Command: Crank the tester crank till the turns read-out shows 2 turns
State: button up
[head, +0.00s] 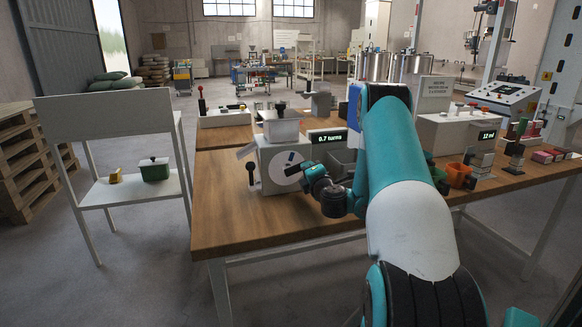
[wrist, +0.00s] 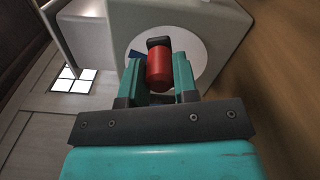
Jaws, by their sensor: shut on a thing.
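The tester (head: 276,160) is a pale box on the wooden table, with a white round dial on its front that also shows in the wrist view (wrist: 200,62). The turns read-out (head: 327,139) beside it shows 0.7 turns. My gripper (wrist: 159,75) is shut on the red knob of the tester crank (wrist: 159,66), in front of the dial. In the head view my gripper (head: 306,172) is at the dial's right side, and the knob is hidden there by the fingers. A dark-knobbed lever (head: 251,172) sits at the tester's left side.
A grey bin (head: 342,163) stands right of the tester. A second device with a 12 ml read-out (head: 487,135) and small coloured cups (head: 460,173) are farther right. A white side stand (head: 130,193) is at left. The table's front left is clear.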

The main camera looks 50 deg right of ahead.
jog(key=o, duration=1)
jog(key=n+b, duration=0.1)
jog(key=n, duration=0.3)
jog(key=shift+f, duration=0.1)
jog(key=n+b, duration=0.2)
jog(key=n, duration=0.5)
jog(key=shift+b, duration=0.3)
jog(key=n+b, duration=0.2)
jog(key=n, duration=0.2)
jog(key=shift+f, duration=0.1)
jog(key=n+b, duration=0.1)
jog(key=n, duration=0.3)
jog(key=shift+n+b, duration=0.35)
jog(key=shift+n, duration=1.05)
jog(key=n+b, duration=0.2)
jog(key=n, duration=0.1)
jog(key=n+b, duration=0.3)
jog(key=n, duration=0.1)
jog(key=shift+f+n, duration=0.1)
jog(key=shift+n, duration=0.3)
jog(key=n+b, duration=0.1)
jog(key=n, duration=0.1)
jog(key=n+b, duration=0.1)
jog(key=n, duration=0.1)
jog(key=shift+r, duration=0.35)
jog(key=shift+f+b, duration=0.15)
jog(key=shift+b, duration=0.15)
